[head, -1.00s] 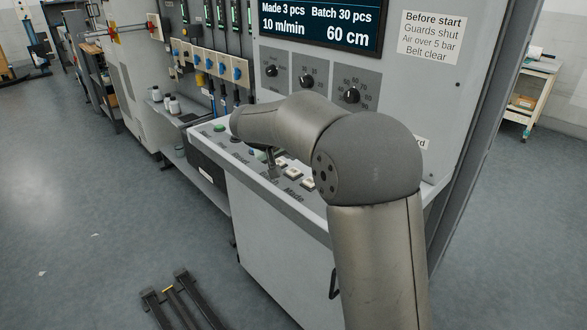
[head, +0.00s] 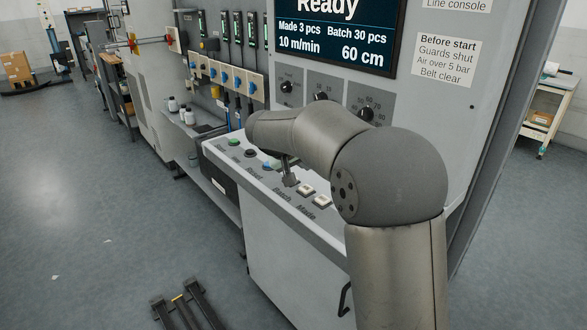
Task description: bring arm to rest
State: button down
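My arm is bent over the sloped button panel of a grey line console (head: 290,240). My gripper (head: 289,180) shows only in small part below the arm's end, close above the panel near the buttons. The arm hides most of it, so its fingers cannot be judged, nor whether it touches a button. The screen (head: 337,37) reads Ready, Made 3 pcs, Batch 30 pcs, 10 m/min, 60 cm.
Dark knobs (head: 287,87) sit on the console's upright face behind my arm. Small bottles (head: 189,117) stand on a shelf at left. Dark forks (head: 188,306) lie on the floor in front. A white cart (head: 545,112) stands at right. The floor at left is open.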

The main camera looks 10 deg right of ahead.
jog(key=s+f+g+y+p, duration=0.2)
jog(key=s+g+y+p, duration=0.1)
jog(key=s, duration=1.6)
jog(key=s+f+g+y+p, duration=0.2)
jog(key=s+y+p, duration=0.1)
jog(key=s, duration=1.7)
jog(key=shift+s+a+n+g+y+p, duration=0.2)
jog(key=shift+n+g+y+p, duration=0.1)
jog(key=shift+g+y+p, duration=0.15)
jog(key=shift+d, duration=0.1)
